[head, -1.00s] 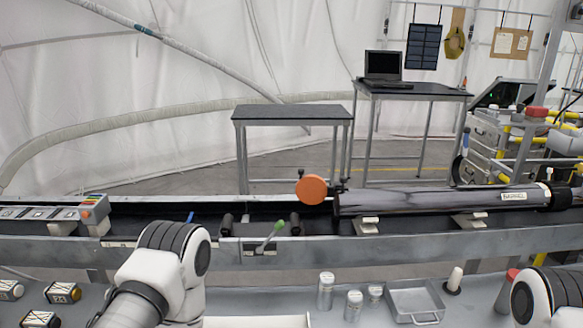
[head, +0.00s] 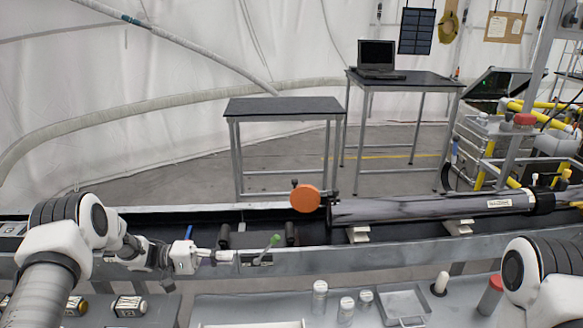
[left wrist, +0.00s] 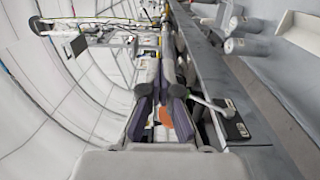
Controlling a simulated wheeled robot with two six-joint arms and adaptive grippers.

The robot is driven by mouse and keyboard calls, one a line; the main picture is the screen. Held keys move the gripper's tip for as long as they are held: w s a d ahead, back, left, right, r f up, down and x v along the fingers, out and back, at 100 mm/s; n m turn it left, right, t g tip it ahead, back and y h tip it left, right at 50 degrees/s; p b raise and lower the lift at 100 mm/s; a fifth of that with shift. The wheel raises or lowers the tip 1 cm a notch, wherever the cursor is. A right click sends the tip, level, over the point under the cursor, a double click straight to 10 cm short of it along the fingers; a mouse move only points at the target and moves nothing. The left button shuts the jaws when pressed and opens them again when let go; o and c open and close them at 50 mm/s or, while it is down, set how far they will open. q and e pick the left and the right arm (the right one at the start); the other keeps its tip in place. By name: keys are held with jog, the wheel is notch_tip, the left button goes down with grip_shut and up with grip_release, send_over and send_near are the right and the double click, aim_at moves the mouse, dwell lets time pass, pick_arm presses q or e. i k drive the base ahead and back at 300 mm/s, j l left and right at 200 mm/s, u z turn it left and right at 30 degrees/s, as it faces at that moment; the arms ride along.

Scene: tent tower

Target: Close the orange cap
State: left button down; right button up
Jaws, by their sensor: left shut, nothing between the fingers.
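The round orange cap (head: 306,198) stands swung out at the left end of the long dark glossy barrel (head: 420,207), its flat face toward me. A small dark knob sits at its top edge. My left gripper (head: 220,256) is shut and empty, left of the cap and lower in the head view, pointing right over the rail. An orange patch that looks like the cap (left wrist: 165,117) shows between the finger links in the left wrist view. My right gripper is outside the frames; only part of my right arm shows.
The barrel rests on pale supports (head: 358,234) along a long metal rail (head: 400,246). A green-tipped lever (head: 272,243) and dark rollers (head: 291,233) stand between my left gripper and the cap. Pale canisters (head: 320,298) and a metal tray (head: 405,305) sit in front.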

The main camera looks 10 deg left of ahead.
aim_at(304, 198)
jog(key=i, duration=1.35)
